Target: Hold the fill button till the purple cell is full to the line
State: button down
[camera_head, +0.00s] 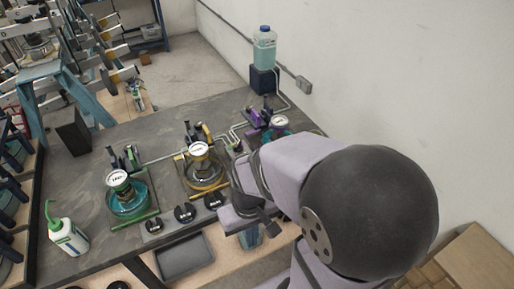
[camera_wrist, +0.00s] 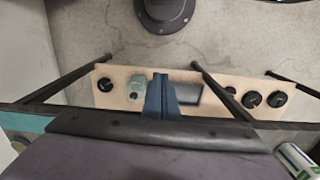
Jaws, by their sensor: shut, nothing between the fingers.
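The purple cell (camera_head: 279,122) stands at the far right end of the bench in the head view, with a white round gauge and purple parts beside it. My arm hides part of it, so its liquid level against any line cannot be read. Black round button-like discs (camera_head: 185,212) sit along the bench's front edge by the other cells; none shows clearly for the purple cell. My gripper (camera_wrist: 160,96) is shut and empty in the wrist view, pointing down past the bench edge over the lower shelf. It is apart from the purple cell.
A green cell (camera_head: 127,197) and a yellow cell (camera_head: 204,172) stand left of the purple one. A blue-liquid bottle (camera_head: 264,48) stands behind, with tubes along the bench. A green-capped squeeze bottle (camera_head: 67,236) is at the left front. A grey tray (camera_head: 184,257) lies below.

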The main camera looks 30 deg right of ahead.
jog(key=w+d+r+m+t, duration=0.1)
jog(key=w+d+r, duration=0.1)
jog(key=w+d, duration=0.2)
jog(key=w+d+r+t+b, duration=0.1)
jog(key=w+d, duration=0.3)
jog(key=w, duration=0.6)
jog(key=w+d+r+m, duration=0.1)
jog(key=w+d+r, duration=0.2)
jog(key=w, duration=0.4)
jog(key=shift+w+d+r+m+t+b, duration=0.15)
jog(key=shift+d+m+t+b, duration=0.2)
jog(key=shift+d, duration=0.4)
jog(key=w+r+n, duration=0.3)
jog(key=r, duration=0.4)
jog(key=shift+t, duration=0.35)
jog(key=shift+a+r, duration=0.1)
jog(key=shift+w, duration=0.1)
